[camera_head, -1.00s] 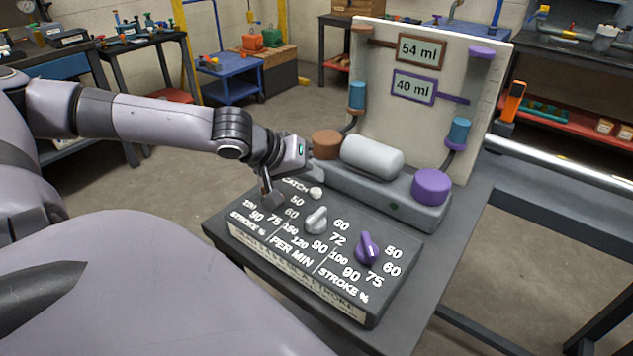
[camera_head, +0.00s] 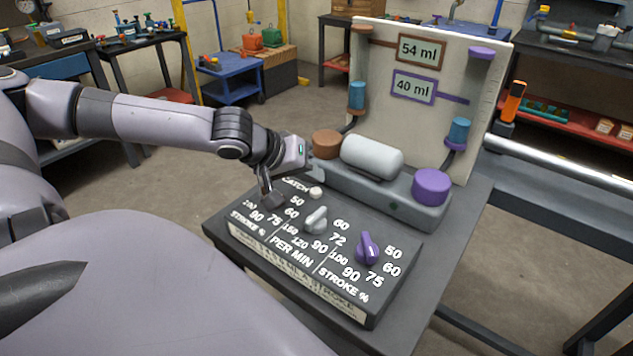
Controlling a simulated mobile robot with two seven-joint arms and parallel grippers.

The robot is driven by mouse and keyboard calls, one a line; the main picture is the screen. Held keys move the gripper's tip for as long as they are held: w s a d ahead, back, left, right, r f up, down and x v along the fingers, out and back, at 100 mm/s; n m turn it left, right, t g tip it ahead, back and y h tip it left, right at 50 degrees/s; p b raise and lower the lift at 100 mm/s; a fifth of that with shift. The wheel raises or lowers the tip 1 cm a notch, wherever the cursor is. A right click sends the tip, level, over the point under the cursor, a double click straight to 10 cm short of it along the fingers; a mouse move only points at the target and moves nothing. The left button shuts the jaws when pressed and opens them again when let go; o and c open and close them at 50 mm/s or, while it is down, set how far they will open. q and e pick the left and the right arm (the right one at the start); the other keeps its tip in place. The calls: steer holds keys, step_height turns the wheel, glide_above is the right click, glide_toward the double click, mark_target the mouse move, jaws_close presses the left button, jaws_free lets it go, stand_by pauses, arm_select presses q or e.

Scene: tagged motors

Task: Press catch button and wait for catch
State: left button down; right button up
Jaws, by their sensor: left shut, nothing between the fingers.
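The small white round catch button (camera_head: 316,192) sits beside the partly covered CATCH label on the dark control panel (camera_head: 375,312). My left gripper (camera_head: 272,199) is shut and empty. It points down over the left stroke dial, to the left of the button and apart from it in the picture. The gripper hides the middle of that dial, so I cannot tell whether it touches the panel. My right gripper is not in view.
Behind are a grey cylinder (camera_head: 372,157), brown and purple caps, and an upright board (camera_head: 440,130) with displays reading 54 ml and 40 ml.

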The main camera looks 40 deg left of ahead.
mark_target(311, 192)
arm_select(q)
steer(key=shift+f, duration=0.15)
stand_by(0.3)
steer(key=shift+f+b, duration=0.3)
steer(key=shift+b, duration=0.05)
steer(key=shift+f, duration=0.35)
stand_by(0.3)
steer(key=shift+r, duration=0.1)
steer(key=shift+r+p, duration=0.7)
step_height(311, 192, up, 4)
steer(key=p, duration=0.5)
steer(key=shift+r, duration=0.25)
steer(key=shift+r+p, duration=0.35)
steer(key=shift+r, duration=0.4)
